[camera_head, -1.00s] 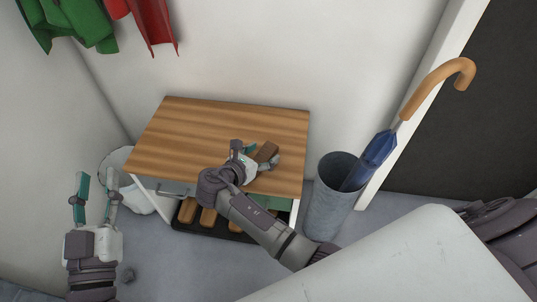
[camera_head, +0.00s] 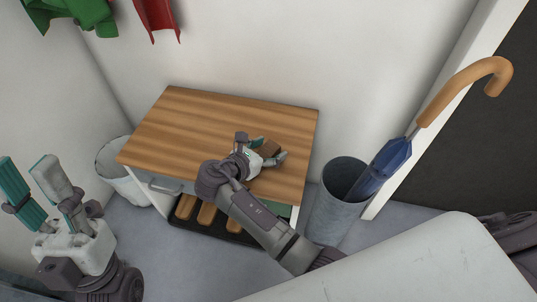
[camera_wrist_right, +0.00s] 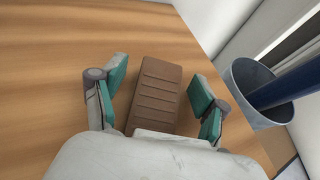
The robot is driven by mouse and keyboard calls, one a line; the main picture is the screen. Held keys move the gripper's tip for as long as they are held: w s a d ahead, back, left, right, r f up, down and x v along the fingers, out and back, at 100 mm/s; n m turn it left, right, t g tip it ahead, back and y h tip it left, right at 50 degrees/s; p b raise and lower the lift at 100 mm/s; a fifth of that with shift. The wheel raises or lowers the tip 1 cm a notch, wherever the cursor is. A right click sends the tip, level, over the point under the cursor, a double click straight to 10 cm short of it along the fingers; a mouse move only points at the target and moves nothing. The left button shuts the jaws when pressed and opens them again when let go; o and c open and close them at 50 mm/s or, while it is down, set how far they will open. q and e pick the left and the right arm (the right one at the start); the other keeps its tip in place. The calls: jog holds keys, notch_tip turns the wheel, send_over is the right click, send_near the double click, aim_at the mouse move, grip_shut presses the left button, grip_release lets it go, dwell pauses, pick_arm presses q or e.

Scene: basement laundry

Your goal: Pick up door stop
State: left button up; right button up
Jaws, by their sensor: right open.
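The door stop (camera_wrist_right: 155,95) is a brown ribbed wedge lying on the wooden table top near its right front. It also shows in the head view (camera_head: 269,149), partly covered by my right gripper. My right gripper (camera_head: 268,148) is open, with its teal-padded fingers on either side of the door stop. In the wrist view the right gripper (camera_wrist_right: 158,92) shows a gap between each finger and the door stop. My left gripper (camera_head: 48,192) is at the lower left, away from the table, with its fingers apart and nothing between them.
The table (camera_head: 190,125) has a drawer and a lower tray with brown items. A grey bin (camera_head: 338,205) holding a blue umbrella (camera_head: 385,160) stands right of it. A white bucket (camera_head: 118,165) stands at left. The rest of the table top is clear.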

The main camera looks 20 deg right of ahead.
jog(key=c, duration=1.3)
jog(key=shift+o, duration=0.2)
jog(key=shift+r, duration=0.1)
